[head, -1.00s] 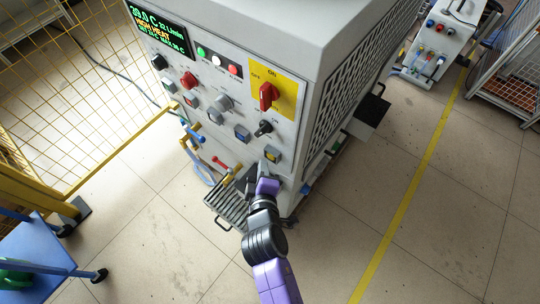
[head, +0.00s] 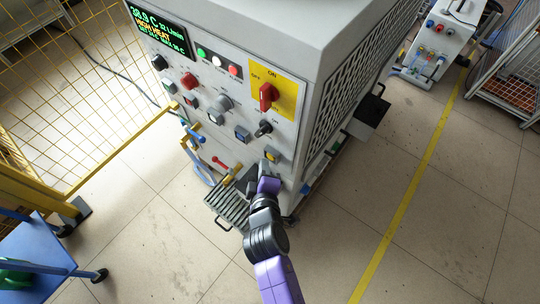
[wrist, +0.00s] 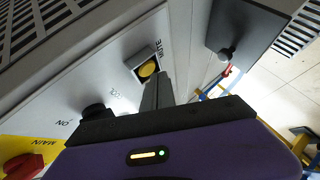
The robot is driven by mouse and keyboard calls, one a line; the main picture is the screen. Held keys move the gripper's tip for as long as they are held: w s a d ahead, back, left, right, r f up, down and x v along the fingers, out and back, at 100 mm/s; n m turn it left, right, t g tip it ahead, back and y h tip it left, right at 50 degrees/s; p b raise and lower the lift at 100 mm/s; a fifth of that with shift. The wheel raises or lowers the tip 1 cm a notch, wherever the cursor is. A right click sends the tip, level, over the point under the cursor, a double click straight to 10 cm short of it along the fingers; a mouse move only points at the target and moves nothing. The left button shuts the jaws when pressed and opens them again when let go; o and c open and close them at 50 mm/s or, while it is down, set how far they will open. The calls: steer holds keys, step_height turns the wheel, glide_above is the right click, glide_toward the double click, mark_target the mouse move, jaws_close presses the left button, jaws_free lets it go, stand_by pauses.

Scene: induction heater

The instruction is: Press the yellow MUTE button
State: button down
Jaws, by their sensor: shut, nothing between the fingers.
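In the wrist view the button (wrist: 148,69) shows as a round yellow cap beside the MUTE label. My gripper (head: 264,165) is at the panel just below the button, with its fingers together and empty. In the wrist view the gripper's fingertips (wrist: 157,77) point up next to the button's lower edge. I cannot tell whether they touch the button's frame.
A black knob (head: 263,128) and a red MAIN switch (head: 267,97) on a yellow plate (head: 287,88) are above the button. A blue-grey square button (head: 242,133) is to its left. A ribbed tray (head: 228,207) juts out low on the machine. Open floor lies right.

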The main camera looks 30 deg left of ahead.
steer(key=shift+w+d, duration=0.1)
steer(key=shift+w, duration=0.6)
stand_by(1.0)
steer(key=shift+s, duration=0.9)
steer(key=shift+s, duration=0.1)
steer(key=shift+s+a+b, duration=0.15)
steer(key=shift+s+b, duration=0.05)
steer(key=shift+s, duration=1.05)
steer(key=shift+s+a+b, duration=0.15)
steer(key=shift+s+b, duration=0.05)
steer(key=shift+s, duration=1)
steer(key=s+b, duration=0.2)
steer(key=s, duration=0.9)
steer(key=shift+a+b, duration=0.3)
steer(key=shift+a, duration=0.1)
